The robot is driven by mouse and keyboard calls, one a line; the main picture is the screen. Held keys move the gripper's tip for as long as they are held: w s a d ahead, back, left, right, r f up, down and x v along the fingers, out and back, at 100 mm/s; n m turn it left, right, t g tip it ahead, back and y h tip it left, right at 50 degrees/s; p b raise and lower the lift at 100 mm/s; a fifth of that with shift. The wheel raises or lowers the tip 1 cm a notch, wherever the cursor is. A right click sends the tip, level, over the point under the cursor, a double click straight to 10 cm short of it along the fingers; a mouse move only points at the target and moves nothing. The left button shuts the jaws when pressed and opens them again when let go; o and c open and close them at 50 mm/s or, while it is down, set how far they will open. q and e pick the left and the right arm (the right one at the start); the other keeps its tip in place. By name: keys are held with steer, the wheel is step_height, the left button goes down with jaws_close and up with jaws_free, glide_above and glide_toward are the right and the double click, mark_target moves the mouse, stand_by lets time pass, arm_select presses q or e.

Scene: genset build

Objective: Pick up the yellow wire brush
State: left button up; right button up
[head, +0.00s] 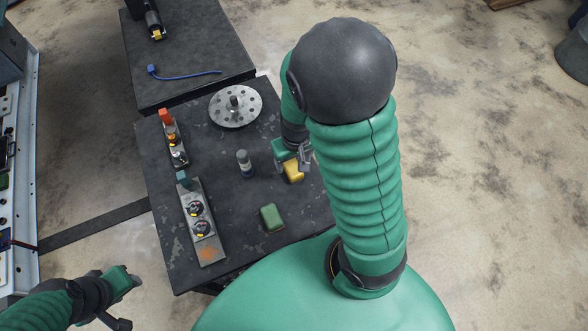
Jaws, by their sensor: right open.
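A small yellow block-like thing (293,173), which looks like the yellow wire brush, lies near the right side of the dark table. Its bristles cannot be made out. My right gripper (293,162) is right at it, open, with its fingers around or just above its far end; I cannot tell whether they touch it. My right arm hides part of the area beside it. My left gripper (131,300) is at the lower left, off the table, with its fingers apart and nothing between them.
The dark table (225,150) also bears a green block (272,217), a small grey bottle-like part (244,163), a round metal disc (236,105) and a long plate with knobs (201,222). A second dark table (190,60) holds a blue cable (185,76).

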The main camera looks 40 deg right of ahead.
mark_target(291, 167)
steer(key=f, duration=0.2)
steer(key=a+f+b, duration=0.1)
steer(key=f, duration=0.1)
steer(key=shift+w+f, duration=0.15)
steer(key=shift+w, duration=0.05)
steer(key=shift+w+d+f, duration=0.1)
steer(key=shift+d, duration=0.55)
steer(key=shift+c, duration=0.2)
steer(key=shift+d+f, duration=0.1)
steer(key=shift+d, duration=0.15)
steer(key=c, duration=0.5)
steer(key=shift+a, duration=0.1)
steer(key=shift+c, duration=1.1)
arm_select(q)
steer(key=shift+a+f, duration=0.65)
steer(key=shift+f, duration=0.25)
arm_select(e)
steer(key=shift+a, duration=0.5)
jaws_close()
